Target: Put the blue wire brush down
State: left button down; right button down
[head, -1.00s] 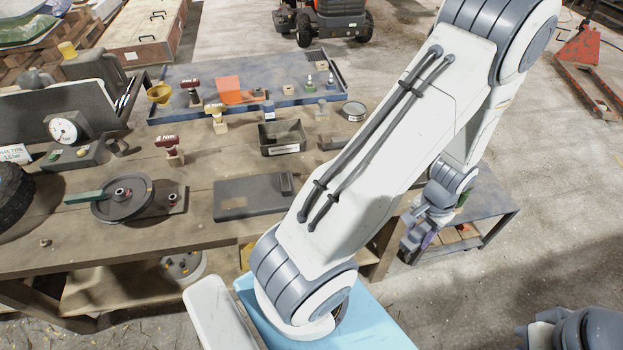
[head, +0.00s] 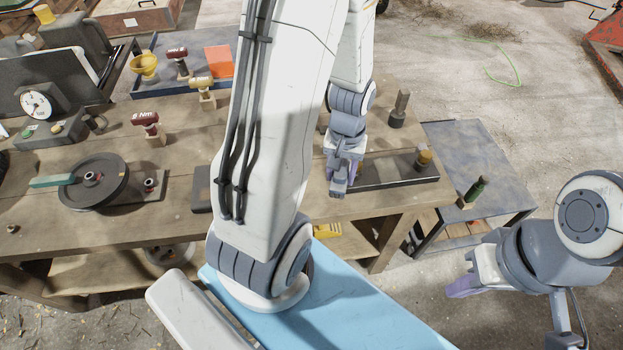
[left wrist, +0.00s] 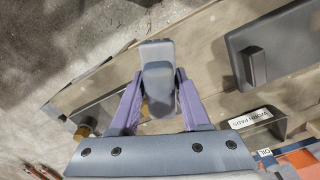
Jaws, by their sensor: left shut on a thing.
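My left gripper (head: 343,185) is over the right part of the wooden workbench (head: 385,210), beside the dark tray (head: 400,172). In the left wrist view its purple fingers (left wrist: 158,100) are shut on a grey-blue, block-like thing (left wrist: 157,52), which I take to be the blue wire brush, seen nearly end-on. Its bristles cannot be made out, and I cannot tell whether it touches the bench. In the head view the fingers mostly hide it. My right gripper (head: 464,286) is at the lower right, away from the bench; its jaw gap is not clear.
A side table (head: 485,160) with a green bottle (head: 475,189) is at right. The left wrist view shows a dark flat plate (left wrist: 290,45) and a labelled bin (left wrist: 272,122).

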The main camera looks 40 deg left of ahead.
pick_arm(q)
jog(key=w+a+f, duration=0.1)
jog(key=a+f, duration=0.1)
jog(key=a, duration=0.1)
jog(key=w+a+f+p, duration=0.1)
jog(key=a+f, duration=0.1)
jog(key=a, duration=0.2)
jog(key=a+f+p, duration=0.1)
jog(key=a+f, duration=0.1)
jog(key=a, duration=0.1)
jog(key=shift+w+a+f, duration=0.2)
jog(key=shift+w+a, duration=0.05)
jog(key=shift+w, duration=0.15)
notch_tip(320, 180, down, 4)
jog(key=shift+a+f+p, duration=0.1)
jog(key=shift+p, duration=0.25)
jog(key=shift+f, duration=0.1)
jog(key=shift+f, duration=0.15)
jog(key=shift+c, duration=1.8)
grip_release()
